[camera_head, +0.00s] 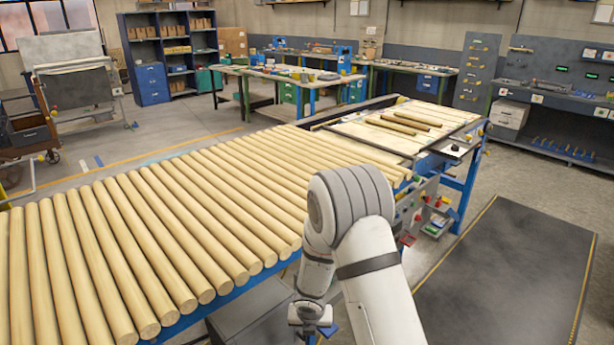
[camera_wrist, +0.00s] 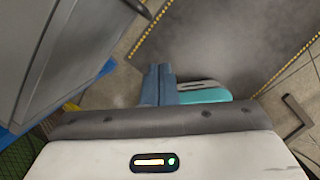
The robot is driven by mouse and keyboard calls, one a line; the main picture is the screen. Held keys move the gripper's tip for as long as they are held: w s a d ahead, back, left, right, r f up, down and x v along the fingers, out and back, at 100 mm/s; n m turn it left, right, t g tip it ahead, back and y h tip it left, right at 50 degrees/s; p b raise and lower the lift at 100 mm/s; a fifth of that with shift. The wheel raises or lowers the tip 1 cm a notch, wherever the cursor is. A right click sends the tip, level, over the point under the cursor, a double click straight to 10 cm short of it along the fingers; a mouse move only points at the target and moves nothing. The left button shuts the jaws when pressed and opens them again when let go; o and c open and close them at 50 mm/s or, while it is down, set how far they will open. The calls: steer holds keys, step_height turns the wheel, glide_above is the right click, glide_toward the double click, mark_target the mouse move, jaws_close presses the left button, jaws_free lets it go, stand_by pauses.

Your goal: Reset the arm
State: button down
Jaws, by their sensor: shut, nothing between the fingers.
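My arm rises in the lower middle of the head view, bends at a grey-banded joint and hangs down in front of the roller line. My gripper (camera_wrist: 159,70) shows in the wrist view as two blue-grey fingers side by side with no gap between them. It is shut and holds nothing. It points down over the floor, beside a grey cabinet side (camera_wrist: 60,50). In the head view only the wrist end of the arm shows low in the picture, and the fingertips are hard to make out.
A line of wooden rollers (camera_head: 170,225) on a blue frame runs close behind my arm. A table with several dark-topped wood pieces (camera_head: 400,125) adjoins it. A dark floor mat (camera_head: 510,270) lies at right, clear. Workbenches (camera_head: 290,75) and shelves (camera_head: 165,50) stand farther back.

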steer(key=s+d+r+m+t+h, duration=0.1)
steer(key=s+d+r+m, duration=0.1)
steer(key=d+r+m, duration=0.55)
steer(key=s+d+r+m+h, duration=0.15)
steer(key=d+r+m, duration=0.25)
steer(key=r+m, duration=0.7)
steer(key=s+d+r+m+y, duration=0.1)
steer(key=s+r+m, duration=0.5)
steer(key=s+m, duration=0.2)
steer(key=s+d+r+m+y+b, duration=0.1)
steer(key=s+r+m, duration=0.6)
steer(key=s, duration=0.5)
steer(key=shift+s+d+r+m+g+b, duration=0.3)
steer(key=shift+d+m, duration=0.1)
steer(key=shift+m, duration=0.55)
steer(key=shift+y, duration=0.25)
